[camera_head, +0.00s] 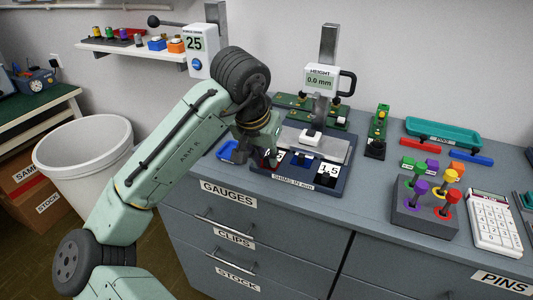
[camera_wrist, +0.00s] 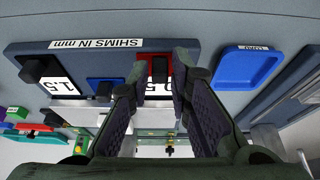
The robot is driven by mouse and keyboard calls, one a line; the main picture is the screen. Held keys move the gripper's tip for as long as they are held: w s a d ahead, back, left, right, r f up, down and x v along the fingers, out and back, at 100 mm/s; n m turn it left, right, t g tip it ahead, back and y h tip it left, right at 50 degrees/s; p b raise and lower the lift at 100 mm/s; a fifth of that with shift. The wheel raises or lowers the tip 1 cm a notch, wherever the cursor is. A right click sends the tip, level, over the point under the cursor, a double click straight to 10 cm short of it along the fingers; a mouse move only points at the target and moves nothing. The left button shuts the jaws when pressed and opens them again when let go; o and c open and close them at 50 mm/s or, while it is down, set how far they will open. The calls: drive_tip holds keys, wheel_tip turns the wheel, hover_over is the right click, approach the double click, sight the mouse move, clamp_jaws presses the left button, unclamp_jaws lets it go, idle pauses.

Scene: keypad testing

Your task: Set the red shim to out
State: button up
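The red shim (camera_wrist: 143,58) shows in the wrist view near the fingertips, with a dark block or knob in front of it and a partly hidden number label beside it. It sits on the dark board marked SHIMS IN mm (camera_wrist: 210,48). My gripper (camera_wrist: 160,72) is open, its two fingers apart on either side of the shim; I see no clear grip. In the head view my gripper (camera_head: 268,157) is low over the left end of the shim board (camera_head: 325,188), and a little red shows beneath it.
A blue shim (camera_wrist: 100,86) and a black shim by the 1.5 label (camera_wrist: 58,86) lie along the board. A blue tray (camera_wrist: 246,66) is beside it. The height gauge (camera_head: 320,82) stands close behind. Pin block (camera_head: 425,215) and calculator (camera_head: 493,224) are at right.

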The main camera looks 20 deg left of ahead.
drive_tip(key=shift+o, duration=1.4)
drive_tip(key=shift+w, duration=0.1)
drive_tip(key=shift+r, duration=0.15)
drive_tip(key=v, duration=1.1)
drive_tip(key=shift+s+r, duration=0.25)
drive_tip(key=shift+r, duration=0.1)
